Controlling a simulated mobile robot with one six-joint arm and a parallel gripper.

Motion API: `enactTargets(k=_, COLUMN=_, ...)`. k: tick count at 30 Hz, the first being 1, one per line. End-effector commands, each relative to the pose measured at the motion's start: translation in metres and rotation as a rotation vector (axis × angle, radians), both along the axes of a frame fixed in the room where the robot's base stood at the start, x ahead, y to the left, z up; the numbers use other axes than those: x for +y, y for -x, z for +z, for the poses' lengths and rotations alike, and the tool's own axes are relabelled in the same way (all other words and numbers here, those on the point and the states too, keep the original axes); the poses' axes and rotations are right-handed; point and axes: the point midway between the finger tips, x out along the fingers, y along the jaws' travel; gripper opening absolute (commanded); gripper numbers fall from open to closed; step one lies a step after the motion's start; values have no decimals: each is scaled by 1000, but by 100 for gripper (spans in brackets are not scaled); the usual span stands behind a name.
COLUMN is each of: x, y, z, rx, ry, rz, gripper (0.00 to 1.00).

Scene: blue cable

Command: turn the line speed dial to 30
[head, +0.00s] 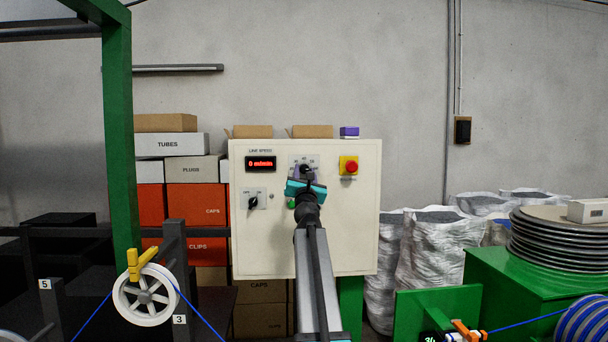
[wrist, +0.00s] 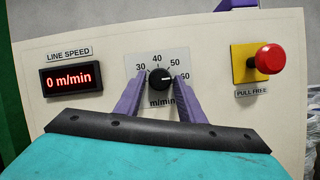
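The line speed dial (wrist: 160,79) is a round black knob on a pale scale plate marked 30, 40, 50 and 60, lettered m/min. Its white mark points right, near the 60. The red display (wrist: 70,79) beside it reads 0 m/min. My gripper (wrist: 159,84) has its two purple fingers on either side of the knob, with a visible gap at the left finger; contact on the right is unclear. In the head view my gripper (head: 305,182) is in front of the panel (head: 255,235), just below the dial, and partly covers the scale plate.
A red emergency button (head: 351,167) on a yellow plate is right of the dial. A black selector switch (head: 253,203) is lower left. A green button (head: 291,204) is partly hidden by my gripper. A green post (head: 120,130) stands left of the panel.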

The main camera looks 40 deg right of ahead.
Motion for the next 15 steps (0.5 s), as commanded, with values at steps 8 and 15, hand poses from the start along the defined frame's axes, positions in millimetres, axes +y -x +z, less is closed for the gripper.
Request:
enactTargets(k=8, x=0, y=0, z=0, rx=0, ry=0, rz=1, gripper=6)
enactTargets(k=15, x=1, y=0, z=0, rx=3, ry=5, rz=2, gripper=6)
